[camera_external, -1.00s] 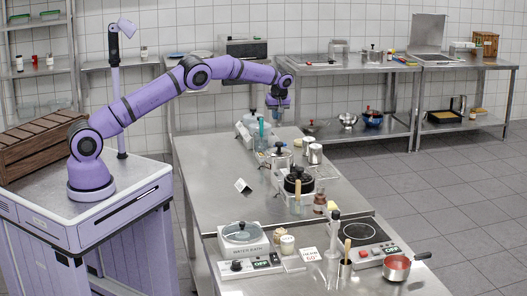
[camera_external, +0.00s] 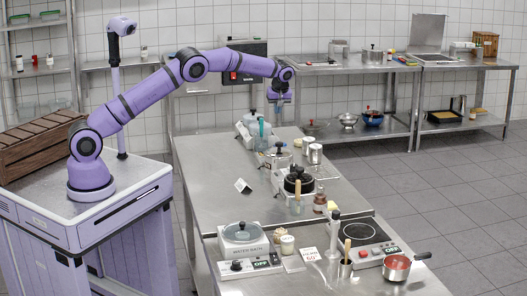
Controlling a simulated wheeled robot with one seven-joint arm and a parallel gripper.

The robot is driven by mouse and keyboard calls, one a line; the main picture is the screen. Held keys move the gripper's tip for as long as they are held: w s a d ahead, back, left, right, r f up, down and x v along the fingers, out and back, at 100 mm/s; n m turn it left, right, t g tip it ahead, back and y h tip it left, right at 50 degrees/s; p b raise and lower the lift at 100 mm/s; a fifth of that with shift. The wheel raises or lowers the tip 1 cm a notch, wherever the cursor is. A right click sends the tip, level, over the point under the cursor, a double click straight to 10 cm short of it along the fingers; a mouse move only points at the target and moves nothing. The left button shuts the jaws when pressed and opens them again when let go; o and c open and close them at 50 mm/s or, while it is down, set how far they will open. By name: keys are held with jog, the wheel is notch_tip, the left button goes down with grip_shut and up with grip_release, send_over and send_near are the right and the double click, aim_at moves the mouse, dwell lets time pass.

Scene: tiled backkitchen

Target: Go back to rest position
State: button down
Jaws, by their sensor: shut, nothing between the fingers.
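My gripper (camera_external: 279,98) hangs at the end of my purple arm, above the far part of the steel work table (camera_external: 215,175). It points down and is shut, with nothing held. My arm reaches out to the right from its base on the wheeled cabinet, with the elbow raised. The gripper is in the air, apart from the pots and jars below it.
Below the gripper stand a pale appliance (camera_external: 250,128) and a lidded pot (camera_external: 277,155). The table's left part is mostly clear.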

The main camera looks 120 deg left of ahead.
jog(key=w+d+r+m+t, duration=0.1)
jog(key=w+d+r+m, duration=0.2)
jog(key=w+d+r, duration=0.45)
jog(key=d+r+m+t, duration=0.1)
jog(key=d+r+m, duration=0.2)
jog(key=d+r, duration=0.55)
jog(key=w+d+r+m+t, duration=0.1)
jog(key=d+r+m, duration=0.2)
jog(key=d, duration=1.1)
jog(key=d+r+m+t, duration=0.25)
jog(key=d+r, duration=0.35)
jog(key=d, duration=0.6)
jog(key=s+d+r+m, duration=0.1)
jog(key=s+d+m, duration=0.35)
jog(key=d, duration=0.55)
jog(key=s+d+r+m, duration=0.1)
jog(key=s+d+m, duration=0.3)
jog(key=d, duration=0.5)
jog(key=s+d+f+m+t+h, duration=0.1)
jog(key=s+d+f+m, duration=0.2)
jog(key=s+d, duration=0.3)
jog(key=s+d+f+m+t+h, duration=0.1)
jog(key=s+d+f+m, duration=0.2)
jog(key=s+d, duration=0.4)
jog(key=s+f, duration=0.1)
jog(key=s, duration=0.2)
jog(key=shift+s, duration=0.35)
